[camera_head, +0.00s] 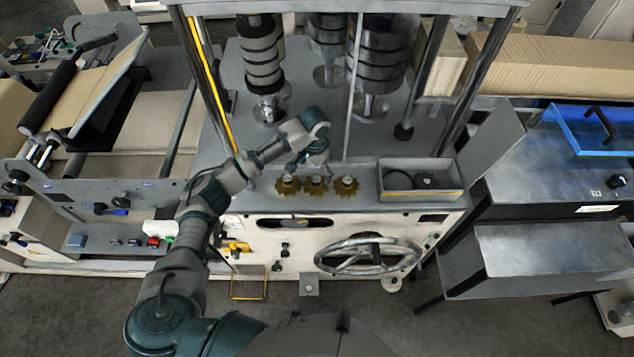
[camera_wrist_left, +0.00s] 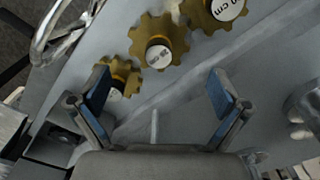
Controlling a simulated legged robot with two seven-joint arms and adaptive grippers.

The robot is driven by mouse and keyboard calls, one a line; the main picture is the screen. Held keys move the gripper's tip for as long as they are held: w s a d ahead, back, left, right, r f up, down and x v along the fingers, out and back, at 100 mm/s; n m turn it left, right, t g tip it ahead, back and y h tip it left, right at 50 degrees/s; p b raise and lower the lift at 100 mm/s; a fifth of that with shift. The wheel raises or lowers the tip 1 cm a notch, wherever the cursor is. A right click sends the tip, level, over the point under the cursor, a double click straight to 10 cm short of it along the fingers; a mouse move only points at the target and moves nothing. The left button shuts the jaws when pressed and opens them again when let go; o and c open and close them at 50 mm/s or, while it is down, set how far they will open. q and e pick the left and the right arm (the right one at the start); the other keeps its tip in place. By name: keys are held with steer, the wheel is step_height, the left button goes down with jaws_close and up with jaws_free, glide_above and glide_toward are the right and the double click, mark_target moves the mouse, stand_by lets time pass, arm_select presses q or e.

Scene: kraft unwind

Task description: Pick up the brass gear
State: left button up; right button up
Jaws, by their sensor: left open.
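Three brass gears stand in a row near the front edge of the grey machine deck: left (camera_head: 289,186), middle (camera_head: 317,185) and right (camera_head: 346,184). Each has a pale labelled hub. My left gripper (camera_head: 308,160) is just behind the row in the head view, pointing down, open and empty. In the left wrist view its blue-padded fingers (camera_wrist_left: 158,92) are spread apart. There, one gear (camera_wrist_left: 122,76) lies near the left finger, another (camera_wrist_left: 158,42) is ahead between the fingers, and a third (camera_wrist_left: 214,12) is cut off at the top. My right gripper is not in view.
An open grey box (camera_head: 420,194) with dark round parts stands right of the gears. Dark stacked rollers (camera_head: 380,60) and upright posts rise behind. A handwheel (camera_head: 368,256) is on the front panel below. Bare deck (camera_head: 235,190) lies left of the gears.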

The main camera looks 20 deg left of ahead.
mark_target(316, 179)
arm_select(q)
step_height(316, 179, down, 2)
steer(key=shift+f, duration=0.1)
step_height(316, 179, down, 5)
steer(key=shift+w+d+r+p, duration=0.1)
steer(key=shift+w+r+p, duration=0.05)
steer(key=shift+p, duration=0.4)
steer(key=shift+c, duration=0.3)
